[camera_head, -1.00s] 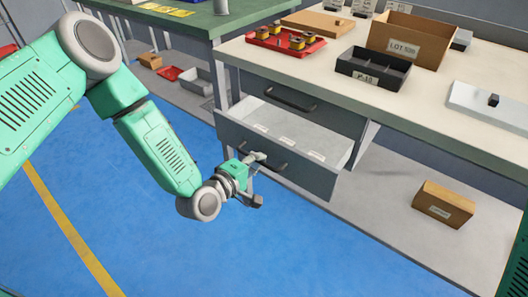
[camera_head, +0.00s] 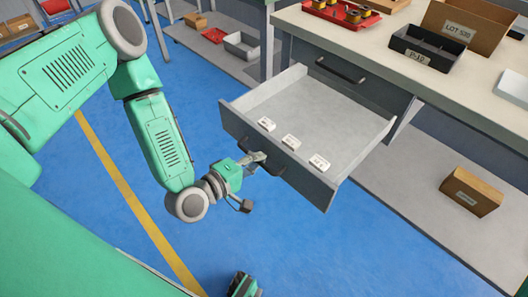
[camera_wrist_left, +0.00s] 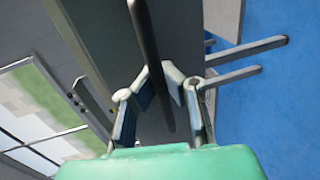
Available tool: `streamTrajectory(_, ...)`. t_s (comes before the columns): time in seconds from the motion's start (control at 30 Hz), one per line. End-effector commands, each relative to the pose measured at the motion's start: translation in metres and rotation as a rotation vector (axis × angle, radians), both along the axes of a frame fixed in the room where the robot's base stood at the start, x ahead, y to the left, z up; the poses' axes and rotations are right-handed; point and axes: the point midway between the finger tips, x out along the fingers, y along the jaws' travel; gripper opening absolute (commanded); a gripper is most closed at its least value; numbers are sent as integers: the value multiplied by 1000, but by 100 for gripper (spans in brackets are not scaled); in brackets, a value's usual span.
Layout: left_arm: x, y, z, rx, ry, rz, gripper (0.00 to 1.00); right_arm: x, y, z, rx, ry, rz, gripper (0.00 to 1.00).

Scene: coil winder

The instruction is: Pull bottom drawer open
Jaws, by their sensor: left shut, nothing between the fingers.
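The bottom drawer (camera_head: 340,118), light grey inside with a dark grey front, stands pulled well out from under the bench in the head view. Its dark bar handle (camera_head: 285,182) is on the front face. In the left wrist view, the dark handle bar (camera_wrist_left: 150,60) runs down between the finger links of my left gripper (camera_wrist_left: 168,78). The fingers are shut with nothing gripped between them; the exact contact with the bar is hidden.
Three small white labelled pieces (camera_head: 291,141) lie in the drawer near its front. A closed upper drawer (camera_head: 340,68) sits above. A cardboard box (camera_head: 471,192) stands on the lower shelf to the right. Blue floor (camera_head: 330,245) in front of the drawer is clear.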

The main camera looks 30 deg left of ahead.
Motion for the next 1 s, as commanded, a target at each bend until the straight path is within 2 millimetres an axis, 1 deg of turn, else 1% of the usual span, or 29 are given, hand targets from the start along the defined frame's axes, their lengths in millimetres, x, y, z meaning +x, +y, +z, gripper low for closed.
streamTrajectory(0.03,-3,0,-4,3,12,-4,0,0,0,0,0,0,0,40)
streamTrajectory(0.33,-3,0,-4,4,13,-4,0,0,0,0,0,0,0,40)
streamTrajectory(0.37,-3,0,-4,4,13,-4,7,0,0,0,0,0,0,40)
streamTrajectory(0.4,-3,0,-4,3,12,-4,21,0,0,0,0,0,0,40)
streamTrajectory(0.43,-3,0,-4,4,10,-4,31,0,0,0,0,0,0,40)
streamTrajectory(0.7,-2,0,-2,2,4,-2,31,0,0,0,0,0,0,40)
streamTrajectory(0.8,-5,1,-1,2,5,-2,31,-2,0,0,0,-1,0,40)
streamTrajectory(0.87,-9,3,0,1,5,-2,31,-2,0,1,0,-2,0,40)
streamTrajectory(0.97,-23,8,3,1,7,-2,31,-2,0,1,0,-2,0,40)
streamTrajectory(1.0,-31,11,4,0,7,-1,31,-2,0,1,0,-2,0,40)
